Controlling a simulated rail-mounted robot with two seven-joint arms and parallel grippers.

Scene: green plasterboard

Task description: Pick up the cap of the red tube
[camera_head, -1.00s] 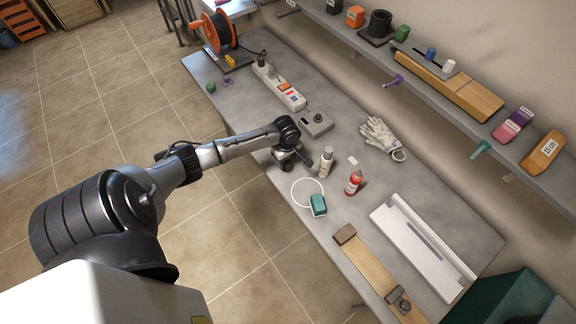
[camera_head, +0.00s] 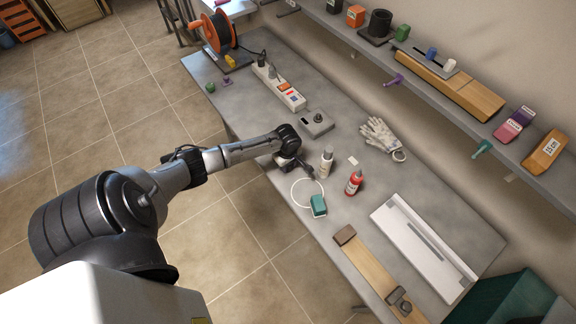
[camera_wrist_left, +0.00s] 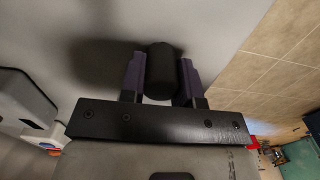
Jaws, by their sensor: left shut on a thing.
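The red tube (camera_head: 354,183) stands upright on the grey workbench, with a small dark top; I cannot make out whether that is its cap. My left gripper (camera_head: 309,172) is low over the bench, left of the red tube and apart from it. In the left wrist view my left gripper (camera_wrist_left: 161,62) is shut on a short black cylinder (camera_wrist_left: 160,72), held between its two purple-grey fingers. I cannot tell whether this cylinder is the red tube's cap. My right gripper is not in view.
A white bottle (camera_head: 326,163) stands between my gripper and the red tube. A teal box (camera_head: 318,205) lies near the front edge beside a white ring. A shelf (camera_head: 420,88) runs along the wall.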

